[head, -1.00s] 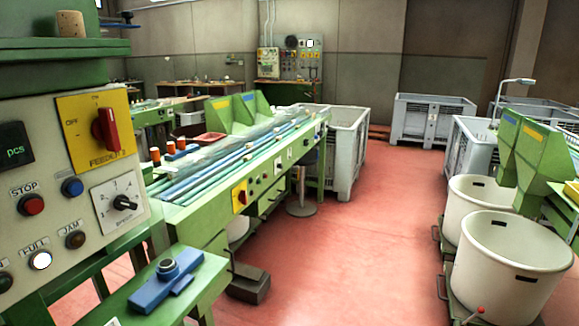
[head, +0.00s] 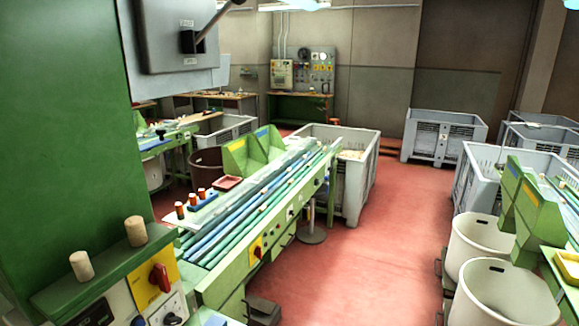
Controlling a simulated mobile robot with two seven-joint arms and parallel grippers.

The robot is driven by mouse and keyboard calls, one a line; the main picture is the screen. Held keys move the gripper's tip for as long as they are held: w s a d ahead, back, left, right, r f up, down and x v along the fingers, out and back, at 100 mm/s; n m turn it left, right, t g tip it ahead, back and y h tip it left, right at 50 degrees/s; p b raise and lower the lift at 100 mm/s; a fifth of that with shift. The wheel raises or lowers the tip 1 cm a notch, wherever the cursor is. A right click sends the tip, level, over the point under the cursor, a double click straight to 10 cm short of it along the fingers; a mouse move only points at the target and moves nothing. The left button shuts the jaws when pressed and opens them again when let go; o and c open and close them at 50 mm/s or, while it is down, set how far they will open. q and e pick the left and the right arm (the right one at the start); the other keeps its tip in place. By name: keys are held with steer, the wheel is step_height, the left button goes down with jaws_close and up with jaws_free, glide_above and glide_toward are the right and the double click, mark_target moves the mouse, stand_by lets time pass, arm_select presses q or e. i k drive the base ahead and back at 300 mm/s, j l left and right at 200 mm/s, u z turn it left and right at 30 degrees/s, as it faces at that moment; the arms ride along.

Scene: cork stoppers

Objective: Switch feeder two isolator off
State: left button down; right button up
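A red rotary isolator handle (head: 160,278) sits on a yellow plate (head: 143,292) on the near control panel, at the lower left of the head view. The handle is roughly upright. The plate's lettering is too small to read now; a second ago it showed ON at the top, OFF at the left and a feeder label below, whose number is hard to read. A second red handle on a yellow plate (head: 256,249) is on the front of the green sorting bench. Neither of my grippers is in view.
Two corks (head: 82,266) (head: 135,231) stand on the green ledge above the panel. A grey box (head: 170,35) with a dark lever hangs above. The green bench (head: 222,283) stands beyond the panel. Open red floor (head: 335,270) lies between it and white tubs (head: 503,300).

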mark_target(158, 275)
steer(key=i+l+u, duration=0.6)
steer(key=l, duration=0.3)
steer(key=i, duration=0.1)
